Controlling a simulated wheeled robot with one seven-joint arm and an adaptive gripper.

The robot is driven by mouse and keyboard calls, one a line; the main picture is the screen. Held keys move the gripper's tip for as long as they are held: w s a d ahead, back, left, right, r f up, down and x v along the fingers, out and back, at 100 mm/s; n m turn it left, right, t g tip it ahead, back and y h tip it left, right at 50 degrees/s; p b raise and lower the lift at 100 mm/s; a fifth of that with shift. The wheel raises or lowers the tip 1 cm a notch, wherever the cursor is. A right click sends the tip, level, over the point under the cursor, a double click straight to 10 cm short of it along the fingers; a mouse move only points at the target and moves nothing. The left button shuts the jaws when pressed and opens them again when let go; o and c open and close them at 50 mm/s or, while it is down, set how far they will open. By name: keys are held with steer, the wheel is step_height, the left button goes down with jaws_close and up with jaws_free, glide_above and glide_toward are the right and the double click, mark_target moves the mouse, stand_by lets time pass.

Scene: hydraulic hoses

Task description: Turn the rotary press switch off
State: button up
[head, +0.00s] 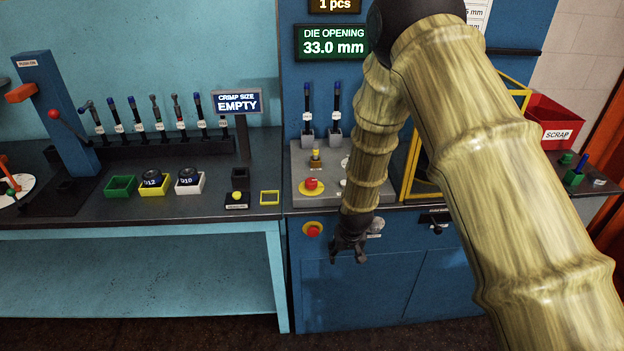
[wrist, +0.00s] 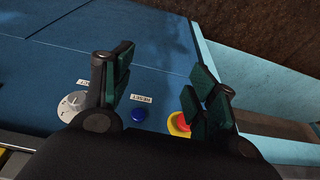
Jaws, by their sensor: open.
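The rotary press switch (wrist: 74,105) is a pale grey round knob on the blue cabinet front, at the left of the wrist view. It lies outside my jaws, beyond the left finger, which partly covers its edge and label. In the head view the switch (head: 377,224) shows just right of my gripper (head: 348,252), above a small label. My gripper hangs in front of the cabinet front, open and empty; the wrist view shows its two fingers apart (wrist: 163,78). The knob's marked position is too small to read.
A blue button (wrist: 139,115) shows between my fingers. The control desk (head: 325,199) juts above, with another red button (head: 311,184). A blue-green bench (head: 140,226) stands left. Free room lies before the cabinet.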

steer(key=w+a+r, duration=0.4)
steer(key=w+r, duration=0.5)
steer(key=r, duration=0.2)
steer(key=t, duration=0.1)
glide_toward(311, 181)
steer(key=shift+p+x, duration=2)
steer(key=shift+x, duration=2.55)
steer(key=shift+w+d+t, duration=0.1)
steer(key=shift+t, duration=0.2)
steer(key=c, duration=1)
